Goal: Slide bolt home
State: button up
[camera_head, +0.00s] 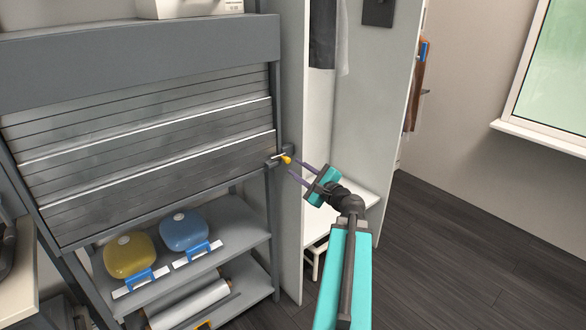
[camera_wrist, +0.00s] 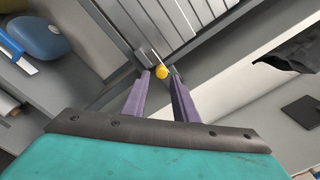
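The bolt (camera_head: 279,161) sits on the right-hand post of a grey slatted shutter, with a yellow knob (camera_head: 287,160) at its end. In the wrist view the yellow knob (camera_wrist: 161,72) shows just beyond my fingertips, in the gap between them. My gripper (camera_head: 297,172) has two purple fingers held apart and reaches toward the knob from the right. In the wrist view my gripper (camera_wrist: 160,78) is open, with nothing held. I cannot tell whether a finger touches the knob.
The slatted shutter (camera_head: 150,150) is down over the upper cabinet. Below it, a shelf (camera_head: 235,225) holds a yellow container (camera_head: 130,255) and a blue container (camera_head: 184,230). A white open locker (camera_head: 360,110) stands right of the post. Dark floor (camera_head: 460,240) is clear at right.

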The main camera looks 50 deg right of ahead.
jog(key=s, duration=0.1)
jog(key=s+p, duration=0.1)
jog(key=s, duration=0.1)
jog(key=shift+a+r, duration=0.15)
jog(key=shift+a, duration=0.1)
jog(key=p, duration=0.3)
jog(key=shift+s, duration=0.25)
jog(key=s+p, duration=0.1)
jog(key=p, duration=0.3)
jog(key=s+p, duration=0.1)
jog(key=p, duration=0.4)
jog(key=shift+a, duration=0.3)
jog(key=shift+s+a+p, duration=0.15)
jog(key=shift+s+p, duration=0.15)
jog(key=shift+s, duration=0.4)
jog(key=shift+s+a+p, duration=0.15)
jog(key=shift+s+p, duration=0.1)
jog(key=shift+s, duration=0.45)
